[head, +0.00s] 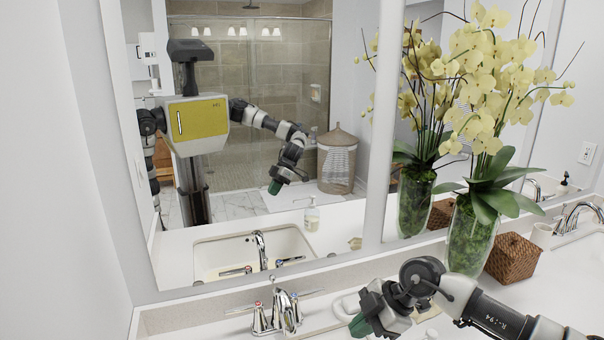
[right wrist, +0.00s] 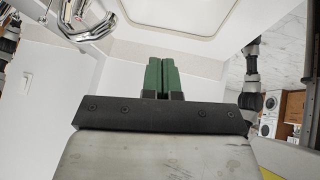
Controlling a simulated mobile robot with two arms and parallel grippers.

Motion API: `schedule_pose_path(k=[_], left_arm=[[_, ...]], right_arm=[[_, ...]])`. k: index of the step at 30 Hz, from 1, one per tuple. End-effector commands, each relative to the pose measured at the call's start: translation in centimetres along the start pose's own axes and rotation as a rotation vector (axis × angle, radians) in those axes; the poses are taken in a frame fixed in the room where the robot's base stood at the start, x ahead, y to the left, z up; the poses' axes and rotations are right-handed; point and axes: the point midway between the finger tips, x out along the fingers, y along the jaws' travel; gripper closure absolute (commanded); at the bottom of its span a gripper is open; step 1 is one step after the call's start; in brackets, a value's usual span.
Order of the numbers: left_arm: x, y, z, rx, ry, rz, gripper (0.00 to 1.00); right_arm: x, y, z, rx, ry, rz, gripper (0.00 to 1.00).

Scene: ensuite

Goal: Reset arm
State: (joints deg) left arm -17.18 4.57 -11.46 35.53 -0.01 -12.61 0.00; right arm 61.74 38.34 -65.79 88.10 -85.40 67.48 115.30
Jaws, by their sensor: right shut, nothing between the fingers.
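My right arm comes in from the right in the head view, over the white counter. My right gripper (head: 360,325) is low in the picture, with its green fingertips pointing down and left, beside the faucet. In the right wrist view the two green fingers of my right gripper (right wrist: 162,77) are pressed together with nothing between them. My left gripper does not show directly. The mirror (head: 300,100) reflects my body, with an arm bent over the counter.
A chrome faucet (head: 284,312) stands left of my right gripper. A glass vase (head: 470,240) with yellow orchids and a woven box (head: 512,260) stand on the counter, behind my right arm. A second faucet (head: 580,215) is at the far right.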

Motion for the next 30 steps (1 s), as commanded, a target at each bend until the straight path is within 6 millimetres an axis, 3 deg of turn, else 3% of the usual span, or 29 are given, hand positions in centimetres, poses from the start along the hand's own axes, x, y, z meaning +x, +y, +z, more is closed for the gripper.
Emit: schedule_pose_path(k=[1, 3, 6, 9, 12, 14, 17, 22, 26, 30], left_arm=[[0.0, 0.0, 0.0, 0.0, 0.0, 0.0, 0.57], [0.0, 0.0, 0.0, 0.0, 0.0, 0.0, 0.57], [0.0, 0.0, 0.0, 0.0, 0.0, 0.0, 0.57], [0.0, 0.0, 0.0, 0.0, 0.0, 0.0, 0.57], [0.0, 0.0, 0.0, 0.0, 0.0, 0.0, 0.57], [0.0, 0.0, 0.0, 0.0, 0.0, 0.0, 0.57], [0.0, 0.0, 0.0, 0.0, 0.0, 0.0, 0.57], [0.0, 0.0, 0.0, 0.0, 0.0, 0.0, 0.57], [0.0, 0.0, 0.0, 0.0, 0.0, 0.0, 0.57], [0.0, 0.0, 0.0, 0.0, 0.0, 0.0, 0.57]], right_arm=[[2.0, -0.8, -2.8, -0.051, 0.145, 0.034, 1.0], [3.4, -1.3, -6.8, -0.108, 0.347, 0.126, 1.0], [3.6, -1.8, -11.6, -0.134, 0.6, 0.298, 1.0], [2.4, -1.8, -14.4, -0.089, 0.793, 0.508, 1.0], [0.5, -1.6, -15.3, 0.018, 0.913, 0.737, 1.0], [-0.6, -1.4, -14.8, 0.11, 0.943, 0.873, 1.0], [-2.1, -1.6, -12.4, 0.301, 0.925, 1.081, 1.0], [-2.6, -4.1, -5.6, 0.683, 0.707, 1.313, 1.0], [-1.3, -8.6, 0.1, 0.976, 0.426, 1.341, 1.0], [0.8, -15.5, 4.7, 1.226, 0.103, 1.218, 1.0]])
